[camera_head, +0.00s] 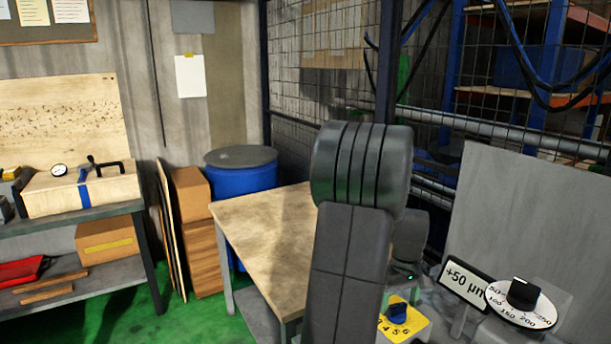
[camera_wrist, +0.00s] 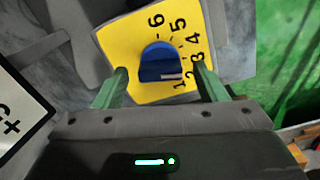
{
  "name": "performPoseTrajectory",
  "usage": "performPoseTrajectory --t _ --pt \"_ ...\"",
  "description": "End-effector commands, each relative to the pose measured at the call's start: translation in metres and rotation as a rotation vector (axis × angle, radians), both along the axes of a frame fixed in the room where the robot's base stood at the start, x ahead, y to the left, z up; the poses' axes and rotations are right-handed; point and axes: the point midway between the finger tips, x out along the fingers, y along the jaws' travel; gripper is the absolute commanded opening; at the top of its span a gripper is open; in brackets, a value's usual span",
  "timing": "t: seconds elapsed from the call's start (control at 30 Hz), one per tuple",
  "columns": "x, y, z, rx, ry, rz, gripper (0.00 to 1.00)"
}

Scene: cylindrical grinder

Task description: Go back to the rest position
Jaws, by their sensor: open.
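My gripper (camera_wrist: 160,86) is open in the wrist view, with its two green fingers apart. A blue rotary knob (camera_wrist: 158,64) on a yellow plate (camera_wrist: 120,42) numbered up to 6 shows between and beyond the fingertips. I cannot tell whether the fingers touch the knob. The blue knob (camera_head: 397,313) and yellow plate (camera_head: 414,329) show just right of my arm.
A black knob (camera_head: 523,293) on a white dial (camera_head: 540,313) and a "+50 µm" sign (camera_head: 464,283) stand at the right. A wooden table (camera_head: 262,232) is behind my arm, a blue barrel (camera_head: 241,178) beyond it. A workbench (camera_head: 60,226) stands left.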

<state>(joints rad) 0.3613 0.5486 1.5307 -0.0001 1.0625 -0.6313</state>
Motion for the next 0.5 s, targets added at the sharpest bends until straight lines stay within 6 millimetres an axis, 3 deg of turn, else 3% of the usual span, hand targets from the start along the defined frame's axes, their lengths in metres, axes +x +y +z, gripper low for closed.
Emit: performPoseTrajectory --t 0.2,0.5 --pt "0.000 0.000 -0.017 0.001 0.001 0.000 0.65" --pt "0.000 0.000 -0.016 0.000 0.000 -0.010 0.65"
